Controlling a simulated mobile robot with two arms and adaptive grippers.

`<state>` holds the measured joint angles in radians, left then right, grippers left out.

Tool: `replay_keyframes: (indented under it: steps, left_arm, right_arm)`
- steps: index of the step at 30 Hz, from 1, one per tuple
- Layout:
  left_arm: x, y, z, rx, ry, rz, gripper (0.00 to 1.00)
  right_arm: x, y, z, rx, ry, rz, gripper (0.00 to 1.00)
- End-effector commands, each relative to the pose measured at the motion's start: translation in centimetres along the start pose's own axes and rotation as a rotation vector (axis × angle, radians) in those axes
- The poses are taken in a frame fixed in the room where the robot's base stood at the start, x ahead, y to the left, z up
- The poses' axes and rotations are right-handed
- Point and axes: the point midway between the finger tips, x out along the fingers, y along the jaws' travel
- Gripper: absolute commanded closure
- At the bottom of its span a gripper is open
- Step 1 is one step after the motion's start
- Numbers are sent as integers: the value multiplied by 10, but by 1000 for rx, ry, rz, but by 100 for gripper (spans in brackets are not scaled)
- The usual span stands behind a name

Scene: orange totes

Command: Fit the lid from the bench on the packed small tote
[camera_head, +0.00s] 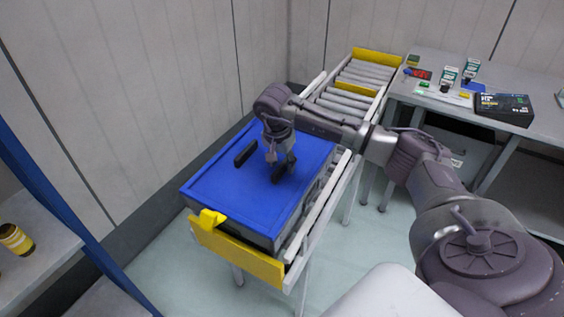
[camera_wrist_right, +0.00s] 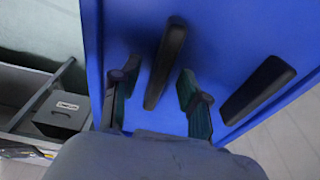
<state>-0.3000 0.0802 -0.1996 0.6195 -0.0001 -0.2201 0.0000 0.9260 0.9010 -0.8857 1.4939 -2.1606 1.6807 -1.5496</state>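The blue lid (camera_head: 225,188) lies over the top of the grey small tote (camera_head: 243,232) on the roller conveyor and looks level. Two black bar handles stand on it: one on the left (camera_head: 245,152), one under my right gripper (camera_head: 280,163). In the right wrist view, the fingers (camera_wrist_right: 158,98) are open, with the near handle (camera_wrist_right: 165,60) between them and a gap on each side. The far handle (camera_wrist_right: 258,90) is to the right of the fingers. The tote's contents and most of the lid's seam are hidden. My left gripper is out of view.
A yellow end stop (camera_head: 235,252) closes the conveyor's near end. Empty rollers (camera_head: 350,95) lie beyond the tote. The grey bench (camera_head: 420,100) at right carries a black box (camera_head: 503,108) and small boxes. A blue-post shelf stands at left, holding a yellow-labelled jar (camera_head: 15,240).

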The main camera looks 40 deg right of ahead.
Motion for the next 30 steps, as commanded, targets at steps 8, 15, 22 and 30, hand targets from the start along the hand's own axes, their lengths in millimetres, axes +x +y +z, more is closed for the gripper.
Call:
replay_keyframes:
  steps: [8,15,22,30]
  left_arm:
    - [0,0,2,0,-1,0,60]
    - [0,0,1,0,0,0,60]
    - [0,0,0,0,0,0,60]
    - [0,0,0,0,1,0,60]
  right_arm:
    - [-2,0,0,-1,-1,1,55]
    - [-38,-1,-1,0,2,-4,55]
    - [-87,-1,0,-1,1,-4,55]
    - [-117,0,0,0,0,0,55]
